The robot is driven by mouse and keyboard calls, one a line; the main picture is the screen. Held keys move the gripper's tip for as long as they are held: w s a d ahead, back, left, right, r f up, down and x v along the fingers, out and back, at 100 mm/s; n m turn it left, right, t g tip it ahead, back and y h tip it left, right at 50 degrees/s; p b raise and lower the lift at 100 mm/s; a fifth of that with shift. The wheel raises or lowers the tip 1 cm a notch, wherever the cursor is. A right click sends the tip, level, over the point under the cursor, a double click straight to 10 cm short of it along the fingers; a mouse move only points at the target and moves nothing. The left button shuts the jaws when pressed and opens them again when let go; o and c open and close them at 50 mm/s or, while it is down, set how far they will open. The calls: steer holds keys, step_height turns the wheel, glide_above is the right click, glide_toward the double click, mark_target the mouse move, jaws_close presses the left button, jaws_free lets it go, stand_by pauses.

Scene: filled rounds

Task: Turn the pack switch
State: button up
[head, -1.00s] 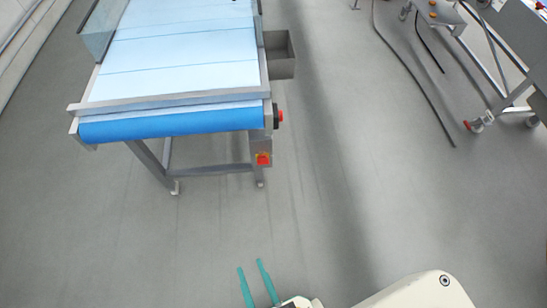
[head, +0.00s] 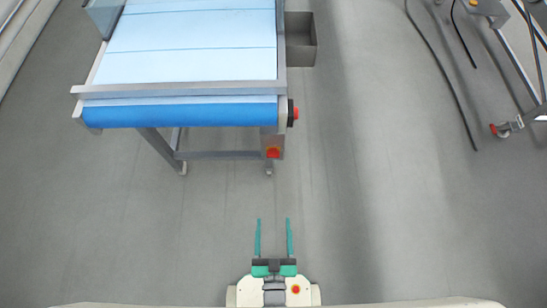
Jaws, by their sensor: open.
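A red switch (head: 273,152) sits on a small grey box on the conveyor's right front leg, below the blue belt end. A second red knob (head: 295,113) with a black base sticks out from the right side of the conveyor frame. I cannot tell from any label which one is the pack switch. My gripper (head: 273,222) has two teal fingers, held apart with nothing between them. It is over the floor in front of the conveyor, roughly in line with the leg switch and well apart from it.
The conveyor (head: 180,92) has a blue belt and metal frame. A grey bin (head: 301,40) hangs at its right side. A dark cable (head: 442,75) lies on the floor at right, near a wheeled metal stand (head: 508,127). The floor between is clear.

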steer(key=w+f, duration=0.9)
steer(key=f, duration=0.3)
steer(key=t, duration=0.2)
glide_toward(273, 153)
steer(key=w, duration=0.7)
steer(key=shift+w, duration=0.1)
steer(key=c, duration=1)
